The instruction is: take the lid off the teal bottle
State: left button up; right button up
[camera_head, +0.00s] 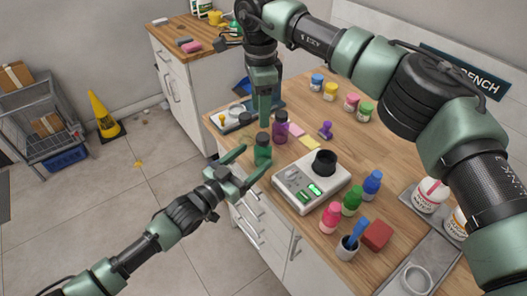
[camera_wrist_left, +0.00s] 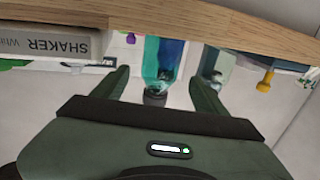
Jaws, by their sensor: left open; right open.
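The teal bottle (camera_head: 262,155) stands upright near the counter's front edge with its dark lid (camera_head: 262,138) on. My left gripper (camera_head: 255,157) is open, its fingers pointing at the bottle from the front. In the left wrist view, which is upside down, the teal bottle (camera_wrist_left: 167,58) and its dark lid (camera_wrist_left: 155,97) appear between the spread fingers (camera_wrist_left: 160,88); contact is not visible. My right gripper (camera_head: 265,119) points down above and behind the bottle, open and empty; its finger gap is hard to see from the head.
A purple bottle (camera_head: 280,129) stands close behind the teal one. A white shaker (camera_head: 311,184) stands to the right, with pink (camera_head: 330,218), green (camera_head: 352,201) and blue (camera_head: 372,184) bottles beyond it. A purple stamp (camera_head: 326,130) and a tray (camera_head: 229,125) are farther back.

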aim_at(257, 156)
pick_arm(q)
jog(key=x, duration=0.5)
jog(key=shift+f, duration=0.1)
grip_shut()
